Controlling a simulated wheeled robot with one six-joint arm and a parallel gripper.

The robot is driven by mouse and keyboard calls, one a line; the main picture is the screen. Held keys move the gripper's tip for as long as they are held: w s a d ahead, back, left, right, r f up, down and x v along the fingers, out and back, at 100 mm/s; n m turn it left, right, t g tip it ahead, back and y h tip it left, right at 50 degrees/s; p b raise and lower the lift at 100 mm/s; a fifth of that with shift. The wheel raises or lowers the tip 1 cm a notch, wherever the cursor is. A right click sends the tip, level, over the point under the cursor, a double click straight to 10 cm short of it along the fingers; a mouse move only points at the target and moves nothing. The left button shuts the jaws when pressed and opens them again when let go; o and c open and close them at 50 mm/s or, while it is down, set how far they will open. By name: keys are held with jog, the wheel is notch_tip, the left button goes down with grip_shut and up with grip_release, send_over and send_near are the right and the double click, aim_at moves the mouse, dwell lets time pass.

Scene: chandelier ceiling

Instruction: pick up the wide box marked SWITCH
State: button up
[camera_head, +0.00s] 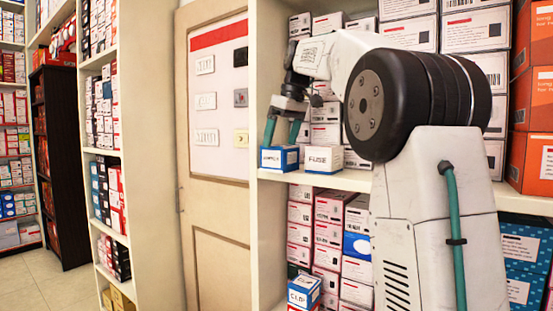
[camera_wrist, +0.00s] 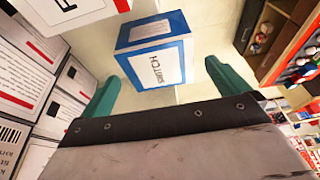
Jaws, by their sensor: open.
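The SWITCH box (camera_head: 279,158) is white with blue edges and sits at the front edge of the shelf, at its left end. In the wrist view the SWITCH box (camera_wrist: 158,64) shows its lettering and lies ahead, between the lines of my two green fingers. My gripper (camera_head: 282,131) is open and empty, pointing down just above the box. It also shows in the wrist view (camera_wrist: 161,70), with one finger on each side of the box. I cannot tell whether either finger touches it.
A white-and-blue box marked FUSE (camera_head: 323,159) stands close to the right of the SWITCH box on the same shelf (camera_head: 350,181). Stacked white boxes (camera_head: 325,125) stand behind. A shelf side panel (camera_head: 268,100) rises to the left. Another small blue-and-white box (camera_head: 304,290) is lower down.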

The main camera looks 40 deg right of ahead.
aim_at(279, 154)
jog(key=x, duration=0.5)
jog(key=shift+s+d+f, duration=0.1)
jog(key=shift+d+f, duration=0.05)
jog(key=shift+c, duration=0.3)
jog(key=c, duration=1)
